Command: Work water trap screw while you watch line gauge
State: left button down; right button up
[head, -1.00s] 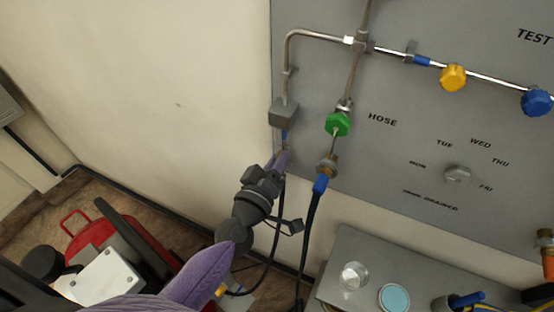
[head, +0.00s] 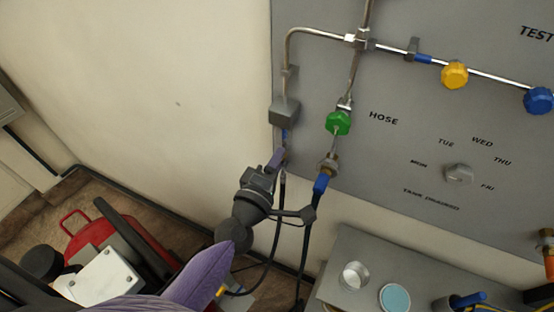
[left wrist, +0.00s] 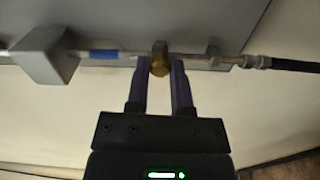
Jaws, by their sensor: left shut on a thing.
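In the head view the fingers hide the screw at the panel's left edge. A grey box (head: 284,111) is on the pipe just above the fingers; it also shows in the left wrist view (left wrist: 45,55). I see no gauge dial in either view. My right gripper is not in view.
A green knob (head: 338,122) and a blue-ended hose (head: 320,185) are close to the right of my left gripper. A grey bench (head: 345,245) holds a metal cup (head: 354,275) and a blue disc (head: 395,298). A red case (head: 85,235) is on the floor.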

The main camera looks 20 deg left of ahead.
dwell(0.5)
pick_arm(q)
jog(key=shift+c, duration=2.4)
grip_release()
jog(key=s+a+b, duration=0.1)
jog(key=s, duration=0.9)
jog(key=shift+w+a, duration=0.1)
